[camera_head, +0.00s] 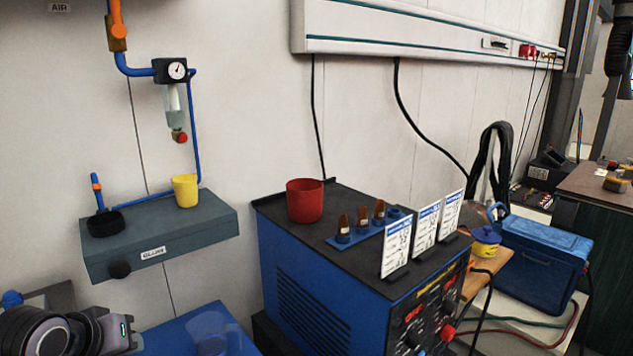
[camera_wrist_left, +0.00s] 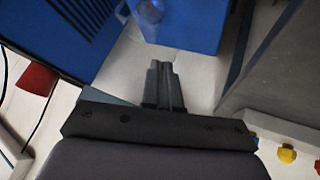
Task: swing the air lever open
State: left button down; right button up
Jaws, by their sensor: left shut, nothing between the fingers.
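The air lever seems to be the orange handle (camera_head: 117,38) on the blue pipe at the upper left of the head view, near the AIR sign (camera_head: 59,7). It lies along the upright pipe; its exact position is hard to tell. My left gripper (camera_wrist_left: 162,70) is shut and empty in the left wrist view, with its two fingers together. In the head view my left arm is at the lower left corner, well below the lever and apart from it; its fingertips are not clear there. My right gripper is not in view.
Below the pipe are a gauge (camera_head: 176,70) and a grey wall shelf (camera_head: 165,237) with a yellow cup (camera_head: 185,191). A blue welding machine (camera_head: 315,275) carries a red cup (camera_head: 305,201). A clear cup (camera_head: 210,335) stands on a blue surface. The wall around the lever is clear.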

pick_arm(q)
jog(key=s+d+f+m+g, duration=0.3)
jog(key=s+f, duration=0.4)
jog(key=s, duration=0.6)
jog(key=s+d+f+m+g, duration=0.2)
jog(key=s+d+f+m, duration=0.15)
jog(key=s+f, duration=0.7)
jog(key=w+d+f+t+h+p, duration=0.1)
jog(key=w+d+f+t+p, duration=0.2)
jog(key=t, duration=0.4)
jog(key=shift+w+d+h, duration=0.3)
jog(key=shift+w+d, duration=0.05)
jog(key=shift+w, duration=0.4)
jog(key=shift+f, duration=0.1)
